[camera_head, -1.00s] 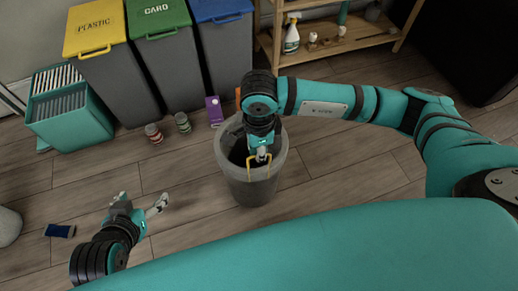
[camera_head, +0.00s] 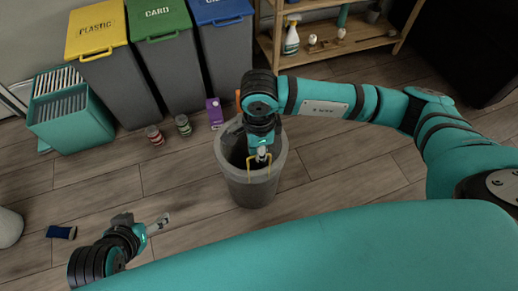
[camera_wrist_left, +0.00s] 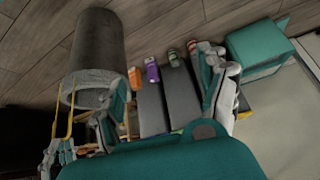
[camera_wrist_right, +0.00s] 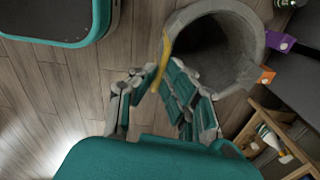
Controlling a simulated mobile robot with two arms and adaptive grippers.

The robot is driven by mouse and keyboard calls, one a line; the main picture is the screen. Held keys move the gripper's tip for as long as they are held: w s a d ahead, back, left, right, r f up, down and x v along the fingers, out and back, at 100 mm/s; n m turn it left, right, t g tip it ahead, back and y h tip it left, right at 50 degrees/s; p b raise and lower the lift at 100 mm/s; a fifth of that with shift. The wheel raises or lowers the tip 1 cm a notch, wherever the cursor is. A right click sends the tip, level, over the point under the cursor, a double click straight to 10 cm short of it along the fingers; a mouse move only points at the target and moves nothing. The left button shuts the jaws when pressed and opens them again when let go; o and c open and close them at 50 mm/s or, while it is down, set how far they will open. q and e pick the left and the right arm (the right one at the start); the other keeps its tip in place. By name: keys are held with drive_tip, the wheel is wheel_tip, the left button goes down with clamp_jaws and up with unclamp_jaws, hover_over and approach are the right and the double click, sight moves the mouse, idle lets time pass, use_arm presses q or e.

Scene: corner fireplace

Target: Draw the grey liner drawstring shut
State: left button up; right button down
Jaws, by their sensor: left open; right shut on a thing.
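A grey round bin (camera_head: 250,188) stands on the floor, with a dark opening. A yellow drawstring (camera_head: 248,168) shows at its mouth; it also shows in the left wrist view (camera_wrist_left: 71,122) and the right wrist view (camera_wrist_right: 164,58). My right gripper (camera_head: 262,155) is over the bin's mouth, shut on the yellow drawstring. Its fingers (camera_wrist_right: 157,82) come together at the strap in the right wrist view. My left gripper (camera_head: 145,222) is open and empty, left of the bin and apart from it. The liner inside the bin is mostly hidden in shadow.
Tall bins with yellow (camera_head: 95,27), green (camera_head: 157,18) and blue (camera_head: 218,10) lids stand behind. A teal crate (camera_head: 72,122), two cans (camera_head: 154,136), a purple carton (camera_head: 214,112) and a blue sponge (camera_head: 61,232) are on the floor. A wooden shelf (camera_head: 330,47) stands at the back right.

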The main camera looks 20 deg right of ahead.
drive_tip(key=shift+r, duration=0.25)
drive_tip(key=c, duration=1.3)
unclamp_jaws()
drive_tip(key=shift+c, duration=0.2)
use_arm(q)
drive_tip(key=shift+s+a+f+g, duration=0.15)
drive_tip(key=shift+s+g, duration=0.05)
drive_tip(key=shift+s, duration=0.15)
drive_tip(key=shift+s+a+f+g, duration=0.1)
drive_tip(key=shift+s+g, duration=0.1)
drive_tip(key=shift+s, duration=0.15)
use_arm(e)
drive_tip(key=shift+r, duration=0.1)
wheel_tip(320, 180, up, 12)
